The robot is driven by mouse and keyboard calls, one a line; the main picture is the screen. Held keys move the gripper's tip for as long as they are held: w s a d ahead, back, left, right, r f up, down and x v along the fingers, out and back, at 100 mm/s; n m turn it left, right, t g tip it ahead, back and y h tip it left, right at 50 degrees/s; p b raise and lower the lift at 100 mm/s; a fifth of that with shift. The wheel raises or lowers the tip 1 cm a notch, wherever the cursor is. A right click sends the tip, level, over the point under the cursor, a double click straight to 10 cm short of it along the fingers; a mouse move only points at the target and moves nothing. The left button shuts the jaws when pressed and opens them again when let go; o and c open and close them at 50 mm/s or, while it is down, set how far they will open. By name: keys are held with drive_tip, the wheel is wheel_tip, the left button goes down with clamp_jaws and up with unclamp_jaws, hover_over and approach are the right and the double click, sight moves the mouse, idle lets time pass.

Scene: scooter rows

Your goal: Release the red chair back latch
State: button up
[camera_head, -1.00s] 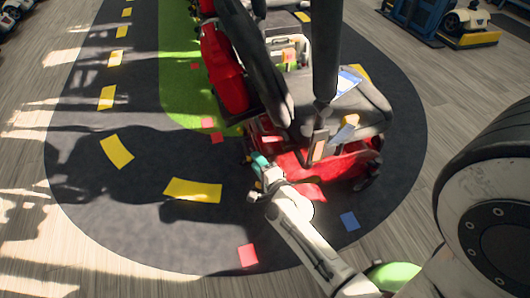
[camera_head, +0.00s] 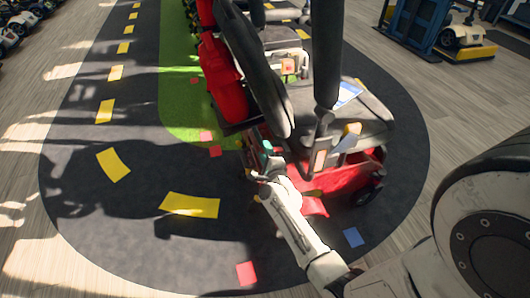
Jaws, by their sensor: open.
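A red mobility scooter (camera_head: 345,178) with a dark grey seat (camera_head: 355,122) and a black chair back (camera_head: 255,70) stands on the dark mat. I cannot make out the chair back latch. My gripper (camera_head: 262,150) is at the left lower side of the seat, close to the red bodywork, with a teal part showing near its tip. Its fingers are small and partly lost against the scooter. Nothing shows held in it.
Another red scooter seat (camera_head: 228,78) stands just behind, to the left. Yellow dashes and coloured squares lie flat on the dark mat (camera_head: 120,220). The mat's left side is clear. A blue frame (camera_head: 412,25) and a small vehicle on a yellow base (camera_head: 462,45) stand at the back right.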

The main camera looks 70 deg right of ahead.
drive_tip(key=shift+w+d, duration=0.2)
drive_tip(key=shift+d, duration=0.05)
drive_tip(key=shift+c, duration=0.2)
clamp_jaws()
idle(0.4)
